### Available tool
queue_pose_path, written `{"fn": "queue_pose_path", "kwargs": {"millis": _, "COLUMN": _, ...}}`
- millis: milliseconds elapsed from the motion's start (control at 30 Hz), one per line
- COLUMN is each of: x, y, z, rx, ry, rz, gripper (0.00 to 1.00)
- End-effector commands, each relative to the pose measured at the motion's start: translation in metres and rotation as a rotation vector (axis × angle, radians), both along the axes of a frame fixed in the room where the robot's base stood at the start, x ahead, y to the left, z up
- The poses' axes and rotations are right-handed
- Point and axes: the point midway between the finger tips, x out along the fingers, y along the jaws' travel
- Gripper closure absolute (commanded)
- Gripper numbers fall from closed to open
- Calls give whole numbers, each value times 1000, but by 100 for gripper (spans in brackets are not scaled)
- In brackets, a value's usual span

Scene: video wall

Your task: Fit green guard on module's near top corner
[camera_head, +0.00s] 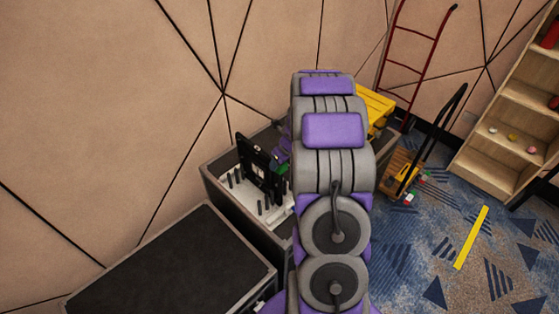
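The black module (262,172) stands upright in an open grey case (211,176), among several dark pegs on a pale base. A small patch of green, likely the green guard (283,168), shows at the module's right edge, right beside my arm. My gripper (283,152) is mostly hidden behind my own purple and grey arm; only a bit of purple shows next to the module. I cannot see its fingertips or whether it holds the green piece. Whether the green piece touches the module is also unclear.
A closed case with a black top (170,272) stands at the lower left. A yellow piece (372,108) is behind my arm. A hand cart (402,176), a red ladder-like frame (412,60) and wooden shelves (507,120) stand right. Patterned carpet (420,260) is mostly free.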

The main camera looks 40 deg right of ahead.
Motion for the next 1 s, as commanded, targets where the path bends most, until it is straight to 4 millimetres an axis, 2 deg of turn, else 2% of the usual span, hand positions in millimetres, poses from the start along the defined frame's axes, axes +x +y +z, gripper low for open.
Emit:
{"fn": "queue_pose_path", "kwargs": {"millis": 433, "x": 0, "y": 0, "z": -3, "rx": 0, "ry": 0, "rz": 0, "gripper": 83}}
{"fn": "queue_pose_path", "kwargs": {"millis": 467, "x": 0, "y": 0, "z": -3, "rx": 1, "ry": 0, "rz": 0, "gripper": 51}}
{"fn": "queue_pose_path", "kwargs": {"millis": 733, "x": 0, "y": 0, "z": -3, "rx": 1, "ry": 1, "rz": 0, "gripper": 25}}
{"fn": "queue_pose_path", "kwargs": {"millis": 900, "x": 0, "y": 0, "z": -3, "rx": 1, "ry": 0, "rz": 0, "gripper": 24}}
{"fn": "queue_pose_path", "kwargs": {"millis": 1000, "x": 0, "y": 0, "z": -3, "rx": 1, "ry": 0, "rz": 0, "gripper": 15}}
